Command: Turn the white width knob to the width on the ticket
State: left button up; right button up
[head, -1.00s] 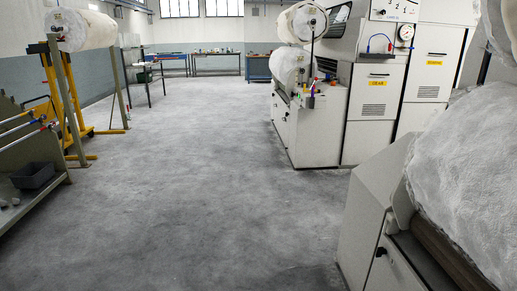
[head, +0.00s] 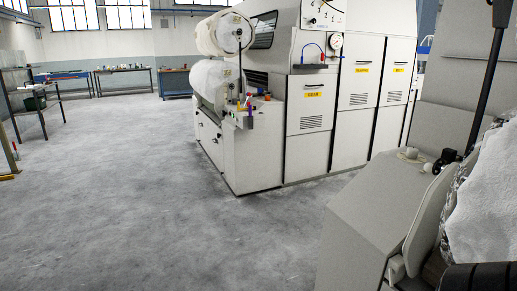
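I cannot make out a white width knob or a ticket for certain. A pale control panel (head: 325,13) with small dark knobs or switches sits high on the carding machine ahead, cut by the top edge; its markings are too small to read. Neither of my grippers is in view.
The carding machine (head: 300,120) stands ahead, with white rolls (head: 222,34) at its left end. The near machine (head: 365,215) blocks the lower right. Grey floor (head: 130,200) is open at left and centre. A glass-sided stand (head: 18,90) is at far left, benches (head: 125,82) at the back.

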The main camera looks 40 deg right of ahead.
aim_at(412, 153)
jog(key=i+z, duration=0.15)
jog(key=z, duration=0.2)
jog(key=i+z, duration=0.1)
jog(key=z, duration=0.25)
jog(key=i+j+z, duration=0.15)
jog(key=z, duration=0.25)
